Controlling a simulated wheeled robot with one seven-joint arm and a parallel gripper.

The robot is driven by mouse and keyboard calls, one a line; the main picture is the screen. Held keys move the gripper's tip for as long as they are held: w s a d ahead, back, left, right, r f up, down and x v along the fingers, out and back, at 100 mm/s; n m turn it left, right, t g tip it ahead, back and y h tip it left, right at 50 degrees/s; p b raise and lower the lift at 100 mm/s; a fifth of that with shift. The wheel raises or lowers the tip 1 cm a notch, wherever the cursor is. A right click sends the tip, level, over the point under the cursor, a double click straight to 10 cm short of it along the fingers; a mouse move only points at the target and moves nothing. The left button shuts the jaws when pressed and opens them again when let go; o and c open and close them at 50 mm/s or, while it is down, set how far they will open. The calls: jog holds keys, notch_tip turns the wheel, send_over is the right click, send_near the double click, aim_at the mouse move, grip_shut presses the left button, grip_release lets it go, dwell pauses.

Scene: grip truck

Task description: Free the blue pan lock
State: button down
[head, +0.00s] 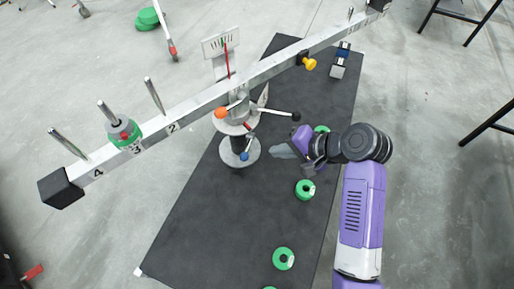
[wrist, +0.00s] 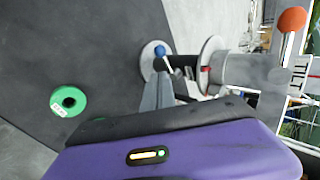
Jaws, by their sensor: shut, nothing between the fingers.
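The blue pan lock (head: 244,156) is a small blue knob at the lower disc of the grey balance stand. It also shows in the wrist view (wrist: 160,51), just beyond my fingertips. My gripper (head: 275,152) is right of the knob in the head view, with its grey fingers pointing left toward the stand. The fingers are shut and empty in the wrist view (wrist: 158,78). They look close to the knob, but I cannot tell whether they touch it. The purple gripper body hides part of the area below the fingers in the wrist view.
The long numbered beam (head: 200,104) crosses above the stand. An orange knob (head: 221,112), a black-tipped lever (head: 296,117) and a yellow knob (head: 309,64) stick out nearby. Green ring weights (head: 305,189) lie on the black mat (head: 205,225). The mat's left front is clear.

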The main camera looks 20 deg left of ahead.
jog(key=x, duration=1)
jog(key=shift+a+r, duration=0.25)
jog(key=shift+a, duration=0.05)
